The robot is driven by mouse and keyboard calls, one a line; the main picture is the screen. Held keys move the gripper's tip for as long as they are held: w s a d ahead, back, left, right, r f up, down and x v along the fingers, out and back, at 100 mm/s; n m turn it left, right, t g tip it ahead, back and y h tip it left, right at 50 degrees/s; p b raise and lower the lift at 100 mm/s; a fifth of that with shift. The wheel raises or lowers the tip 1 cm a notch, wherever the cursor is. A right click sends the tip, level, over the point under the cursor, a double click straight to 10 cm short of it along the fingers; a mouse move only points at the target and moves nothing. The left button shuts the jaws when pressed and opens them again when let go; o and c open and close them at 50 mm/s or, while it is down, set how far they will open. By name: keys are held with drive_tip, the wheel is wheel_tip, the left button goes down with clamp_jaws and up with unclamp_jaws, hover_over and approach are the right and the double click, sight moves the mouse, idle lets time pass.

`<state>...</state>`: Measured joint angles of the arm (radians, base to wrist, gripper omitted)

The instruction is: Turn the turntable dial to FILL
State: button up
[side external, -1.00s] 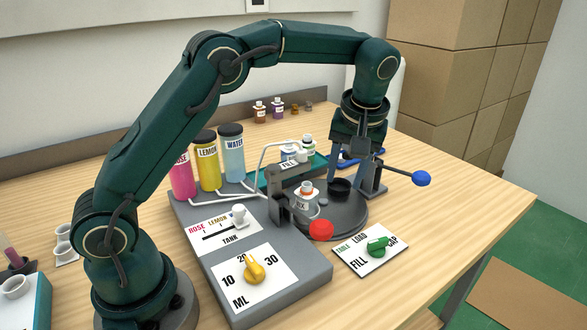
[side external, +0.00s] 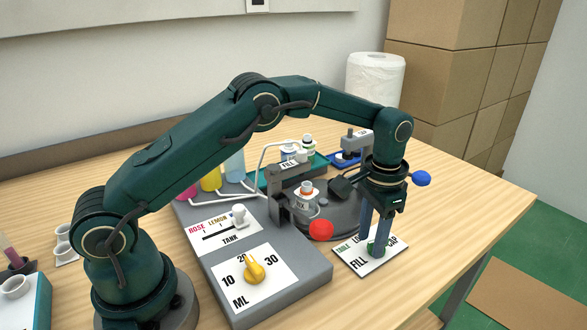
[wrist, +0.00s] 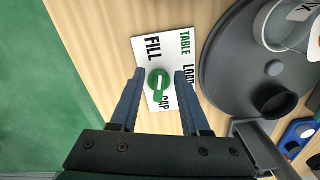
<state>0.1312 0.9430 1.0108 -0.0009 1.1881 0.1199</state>
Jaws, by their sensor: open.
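The green turntable dial (side external: 373,247) sits on a white card (side external: 345,261) lettered TABLE, LOAD, FILL and CAP. In the wrist view, the dial (wrist: 159,82) lies between my two fingers, its narrow end extending toward the CAP side. My gripper (side external: 374,250) is pointed down over the card, with a finger on each side of the dial. In the wrist view, my gripper (wrist: 157,76) is open, with gaps beside the dial. The fingers partly hide the dial in the side view. The dark round turntable (wrist: 228,70) is beside the card.
A bottle (side external: 306,190) stands on the turntable by the FILL station (side external: 290,172). A red knob (side external: 321,230) and a blue ball-ended lever (side external: 421,179) are close to my gripper. A grey console (side external: 305,278) with a yellow dial (side external: 255,271) is at left. Open table lies right of the card.

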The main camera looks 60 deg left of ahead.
sight(372, 244)
drive_tip(key=shift+f, duration=0.25)
clamp_jaws()
drive_tip(key=shift+d+n, duration=0.2)
drive_tip(key=shift+n, duration=1.3)
unclamp_jaws()
drive_tip(key=shift+r, duration=0.1)
drive_tip(key=shift+r, duration=2.55)
